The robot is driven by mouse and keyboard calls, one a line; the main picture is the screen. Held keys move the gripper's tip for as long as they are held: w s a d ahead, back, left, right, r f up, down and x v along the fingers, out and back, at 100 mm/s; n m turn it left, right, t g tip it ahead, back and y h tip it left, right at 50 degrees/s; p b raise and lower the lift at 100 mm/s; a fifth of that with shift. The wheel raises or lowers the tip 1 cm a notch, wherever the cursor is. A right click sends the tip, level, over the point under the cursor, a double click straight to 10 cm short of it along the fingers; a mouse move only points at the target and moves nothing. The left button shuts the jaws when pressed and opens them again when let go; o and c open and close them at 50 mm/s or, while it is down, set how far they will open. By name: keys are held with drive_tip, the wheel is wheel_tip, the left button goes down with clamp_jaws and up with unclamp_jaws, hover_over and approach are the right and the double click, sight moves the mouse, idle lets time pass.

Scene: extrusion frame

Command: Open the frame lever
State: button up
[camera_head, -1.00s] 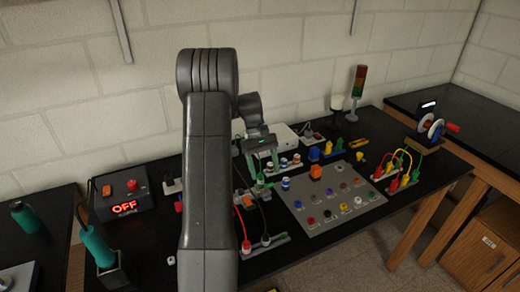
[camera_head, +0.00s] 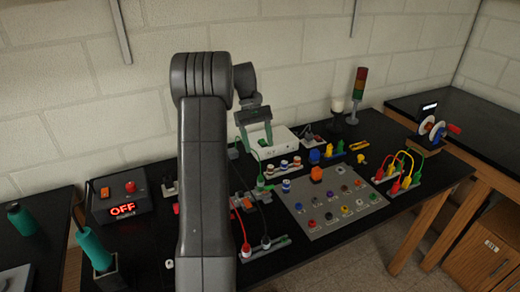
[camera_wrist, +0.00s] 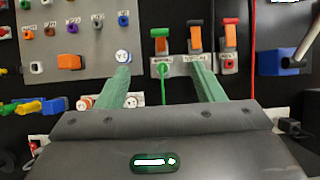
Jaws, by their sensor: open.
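Each has a white label too small to read surely, so I cannot tell which is named frame. A green wire (camera_wrist: 163,90) leaves the green one. My gripper (camera_wrist: 161,70) is open and empty. Its green fingers lie either side of the green-lever connector in the picture, the right one overlapping the orange one's base. It also shows in the head view (camera_head: 257,137).
A grey panel (camera_wrist: 60,45) with coloured sockets and a white-blue knob (camera_wrist: 123,57) lies left, close to my left finger. A blue block (camera_wrist: 282,62) with a grey rod is at right. In the head view, a white box (camera_head: 280,141) stands behind my gripper.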

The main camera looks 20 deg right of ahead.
sight(269, 187)
drive_tip(key=s+t+b, duration=0.3)
drive_tip(key=s+t, duration=0.3)
drive_tip(key=s, duration=0.2)
drive_tip(key=f, duration=0.4)
drive_tip(key=f+p, duration=0.1)
drive_tip(key=f, duration=0.4)
drive_tip(key=f+p, duration=0.1)
drive_tip(key=f, duration=0.4)
drive_tip(key=shift+d+f, duration=0.1)
drive_tip(key=shift+d, duration=0.2)
drive_tip(key=c, duration=0.9)
